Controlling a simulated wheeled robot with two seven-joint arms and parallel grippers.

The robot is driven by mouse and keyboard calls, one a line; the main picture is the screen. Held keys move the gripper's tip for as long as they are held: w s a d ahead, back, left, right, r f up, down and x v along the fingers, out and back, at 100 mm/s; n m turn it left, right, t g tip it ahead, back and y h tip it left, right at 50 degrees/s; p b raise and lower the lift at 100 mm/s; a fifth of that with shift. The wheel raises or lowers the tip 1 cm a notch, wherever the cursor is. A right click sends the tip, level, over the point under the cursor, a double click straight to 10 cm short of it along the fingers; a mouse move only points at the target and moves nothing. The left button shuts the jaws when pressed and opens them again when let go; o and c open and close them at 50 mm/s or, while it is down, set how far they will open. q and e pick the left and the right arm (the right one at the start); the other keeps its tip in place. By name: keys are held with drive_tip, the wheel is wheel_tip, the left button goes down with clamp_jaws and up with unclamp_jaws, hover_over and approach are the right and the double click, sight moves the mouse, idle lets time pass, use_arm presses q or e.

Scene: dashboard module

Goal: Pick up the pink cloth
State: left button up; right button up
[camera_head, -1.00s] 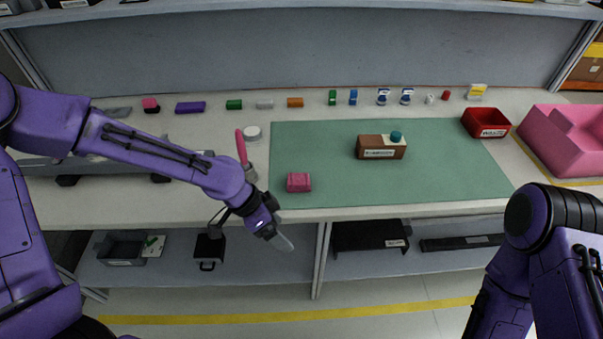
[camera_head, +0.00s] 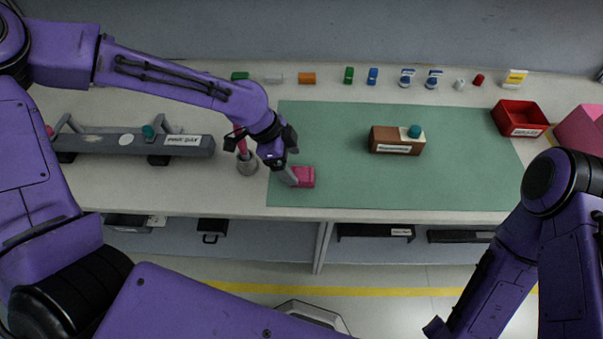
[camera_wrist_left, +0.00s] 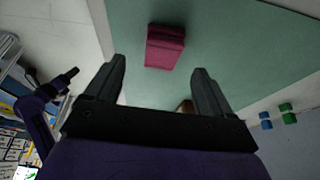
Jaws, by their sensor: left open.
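The pink cloth (camera_head: 304,177) is a small folded block lying on the left part of the green mat (camera_head: 340,130). In the left wrist view the cloth (camera_wrist_left: 165,47) lies beyond the fingertips, roughly between the lines of the two fingers.
A holder with a pink-handled tool (camera_head: 247,163) stands close left of my left gripper. A grey fixture (camera_head: 110,143) lies further left. A brown box (camera_head: 397,140) and a red bin (camera_head: 520,117) are to the right.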

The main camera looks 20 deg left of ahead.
sight(301, 174)
use_arm(q)
drive_tip(key=x, duration=0.5)
drive_tip(key=shift+w+p, duration=0.2)
drive_tip(key=shift+p, duration=0.1)
drive_tip(key=c, duration=1.1)
drive_tip(key=shift+d, duration=0.1)
drive_tip(key=shift+c, duration=0.2)
wheel_tip(301, 174, up, 3)
drive_tip(key=shift+r, duration=0.1)
drive_tip(key=s+d+r+b, duration=0.2)
drive_tip(key=s+d+r, duration=0.4)
drive_tip(key=s+r, duration=0.3)
drive_tip(key=s, duration=0.3)
drive_tip(key=shift+s+d+r, duration=0.2)
drive_tip(key=shift+s+r, duration=0.1)
drive_tip(key=shift+r, duration=0.1)
